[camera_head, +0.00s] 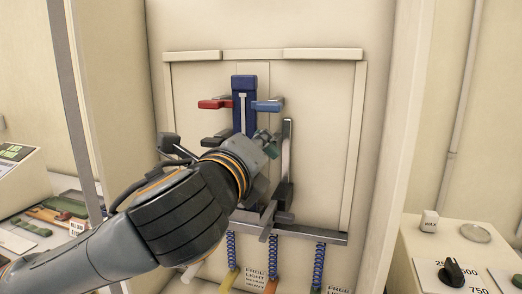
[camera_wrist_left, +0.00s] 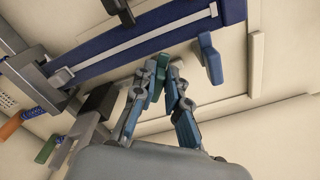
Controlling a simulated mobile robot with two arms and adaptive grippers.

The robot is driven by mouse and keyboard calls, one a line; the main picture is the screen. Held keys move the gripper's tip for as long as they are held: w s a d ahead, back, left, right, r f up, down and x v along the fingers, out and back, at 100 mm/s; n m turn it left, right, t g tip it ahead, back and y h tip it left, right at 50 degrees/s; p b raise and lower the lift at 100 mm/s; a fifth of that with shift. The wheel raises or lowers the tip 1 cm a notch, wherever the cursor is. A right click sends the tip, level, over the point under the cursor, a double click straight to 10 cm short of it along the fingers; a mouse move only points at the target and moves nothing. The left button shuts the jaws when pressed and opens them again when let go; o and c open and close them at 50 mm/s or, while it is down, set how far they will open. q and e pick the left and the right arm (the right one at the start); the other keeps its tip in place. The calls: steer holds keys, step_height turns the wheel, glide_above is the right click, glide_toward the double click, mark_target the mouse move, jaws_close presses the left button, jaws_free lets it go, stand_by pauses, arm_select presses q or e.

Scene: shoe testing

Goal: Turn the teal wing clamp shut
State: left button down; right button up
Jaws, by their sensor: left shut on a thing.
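The teal wing clamp (camera_head: 271,150) is a small part at the right side of the dark blue upright column (camera_head: 238,88), mostly hidden by my left gripper in the head view. My left gripper (camera_head: 266,143) reaches in from the lower left, in front of the column. In the left wrist view its fingers (camera_wrist_left: 166,84) are closed on the teal clamp (camera_wrist_left: 157,82), which shows as a small dark teal piece between them. How far the clamp is turned cannot be told. My right gripper is not in view.
A red lever (camera_head: 214,104) and a blue lever (camera_head: 268,105) stick out from the column above the gripper. A grey upright bar (camera_head: 287,140) stands close on the right. Blue springs (camera_head: 319,265) hang below a crossbar (camera_head: 325,237). A box with a black knob (camera_head: 453,271) is at right.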

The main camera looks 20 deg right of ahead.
arm_select(q)
steer(key=shift+w+a+f+n+b, duration=0.15)
steer(key=shift+n+b, duration=0.15)
steer(key=shift+n, duration=0.95)
steer(key=shift+s+d+f+n+b, duration=0.15)
steer(key=shift+n+b, duration=0.15)
steer(key=shift+n, duration=1)
steer(key=shift+w+a+f+n+b, duration=0.15)
steer(key=shift+n+b, duration=0.15)
steer(key=shift+n, duration=0.95)
steer(key=c, duration=1.4)
jaws_free()
steer(key=shift+o, duration=0.2)
steer(key=v, duration=1.2)
